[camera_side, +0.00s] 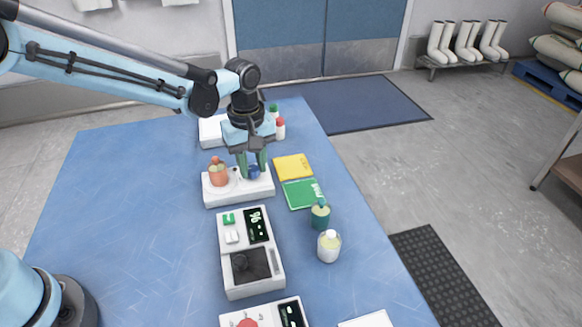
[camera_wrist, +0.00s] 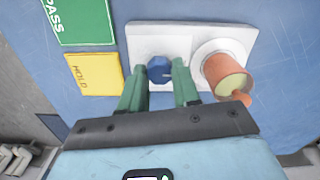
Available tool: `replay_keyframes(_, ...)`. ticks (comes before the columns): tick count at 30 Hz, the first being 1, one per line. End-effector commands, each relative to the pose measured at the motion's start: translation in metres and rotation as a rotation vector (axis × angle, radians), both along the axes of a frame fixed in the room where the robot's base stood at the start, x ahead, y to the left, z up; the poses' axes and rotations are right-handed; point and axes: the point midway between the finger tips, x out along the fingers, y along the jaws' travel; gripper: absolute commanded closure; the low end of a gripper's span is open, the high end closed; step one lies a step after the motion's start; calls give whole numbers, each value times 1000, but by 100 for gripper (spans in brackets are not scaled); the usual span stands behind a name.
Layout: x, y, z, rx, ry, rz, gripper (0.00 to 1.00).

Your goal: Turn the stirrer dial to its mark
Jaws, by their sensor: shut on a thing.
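The stirrer (camera_side: 237,197) is a low white base on the blue table; its top also shows in the wrist view (camera_wrist: 139,38). Its blue stirrer dial (camera_wrist: 159,70) sits on the top face and is partly visible in the side view (camera_side: 254,173). An orange vessel (camera_side: 218,175) with pale contents stands on the base beside the dial, on the right in the wrist view (camera_wrist: 222,72). My gripper (camera_wrist: 160,75) points down with its green fingers shut on the dial, one on each side. I cannot make out the dial's mark or pointer clearly.
A yellow card (camera_side: 293,167) and a green card (camera_side: 302,194) lie right of the stirrer. A white device with a display (camera_side: 234,285) stands in front.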

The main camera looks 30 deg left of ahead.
Motion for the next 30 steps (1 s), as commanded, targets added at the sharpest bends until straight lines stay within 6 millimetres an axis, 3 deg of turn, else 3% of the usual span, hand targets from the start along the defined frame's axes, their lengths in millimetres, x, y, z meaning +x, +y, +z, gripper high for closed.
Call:
replay_keyframes(11, 0, 0, 0, 0, 0, -136, 99)
replay_keyframes(30, 0, 0, 1, 0, 0, -723, 99)
